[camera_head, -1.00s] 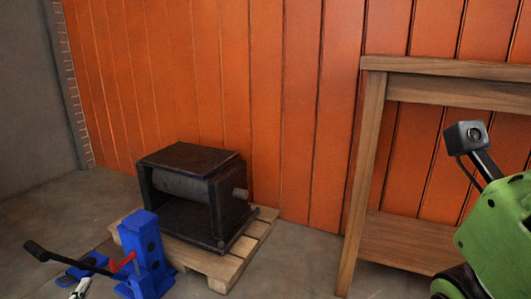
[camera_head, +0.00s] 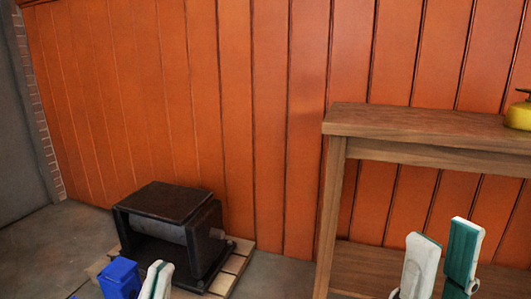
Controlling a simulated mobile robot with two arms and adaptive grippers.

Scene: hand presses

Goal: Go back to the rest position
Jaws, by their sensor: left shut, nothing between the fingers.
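My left gripper (camera_head: 157,270) shows at the bottom left as white and teal fingertips pressed together, with nothing held. It appears just right of the blue hand press (camera_head: 118,277), whose top alone is in view; its lower part is cut off by the picture's bottom edge. My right gripper (camera_head: 443,238) is at the lower right. Its two white and teal fingers point up with a gap between them, and I see nothing in the gap. It appears in front of the wooden table's lower part.
A dark metal press with a roller (camera_head: 170,228) stands on a wooden pallet (camera_head: 237,262) at the lower left. A wooden table (camera_head: 410,122) stands at the right against the orange plank wall (camera_head: 270,110). A yellow object (camera_head: 519,115) sits on its top.

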